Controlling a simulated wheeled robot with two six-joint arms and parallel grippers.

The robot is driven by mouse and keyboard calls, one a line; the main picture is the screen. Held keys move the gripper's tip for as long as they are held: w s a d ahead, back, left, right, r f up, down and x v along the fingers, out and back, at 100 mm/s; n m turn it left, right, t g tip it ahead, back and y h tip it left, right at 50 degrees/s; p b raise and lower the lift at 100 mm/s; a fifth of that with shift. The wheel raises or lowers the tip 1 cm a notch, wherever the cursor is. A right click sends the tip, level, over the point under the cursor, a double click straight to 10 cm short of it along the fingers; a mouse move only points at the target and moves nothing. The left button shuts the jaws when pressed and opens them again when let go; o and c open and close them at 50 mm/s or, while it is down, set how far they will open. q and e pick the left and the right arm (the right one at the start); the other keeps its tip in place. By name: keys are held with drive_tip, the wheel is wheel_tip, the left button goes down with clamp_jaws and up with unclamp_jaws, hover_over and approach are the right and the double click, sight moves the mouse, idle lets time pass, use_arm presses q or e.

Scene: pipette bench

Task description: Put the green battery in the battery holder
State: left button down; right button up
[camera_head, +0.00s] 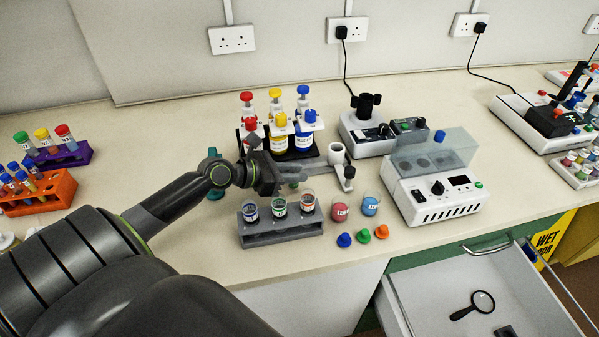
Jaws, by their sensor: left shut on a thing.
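My left gripper (272,182) is over the middle of the bench, just behind the grey rack. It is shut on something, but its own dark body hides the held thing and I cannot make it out. I cannot pick out a green battery for certain. No holder is clearly recognisable as a battery holder. The grey rack (283,238) holds three small clear containers with dark, green-banded and reddish contents; the green-banded one (279,207) is in the middle slot. My right gripper is not in view.
Colour-capped bottles (302,132) stand behind the gripper. Two small beakers (340,210) and three coloured stoppers (363,236) are right of the rack. A white device (437,200) stands further right. An open drawer (440,285) juts out at front right. Tube racks (40,192) are at left.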

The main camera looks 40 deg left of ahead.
use_arm(q)
drive_tip(key=shift+x, duration=0.95)
drive_tip(key=shift+f, duration=0.25)
drive_tip(key=shift+f, duration=0.1)
drive_tip(key=c, duration=1.2)
unclamp_jaws()
drive_tip(key=shift+c, duration=0.2)
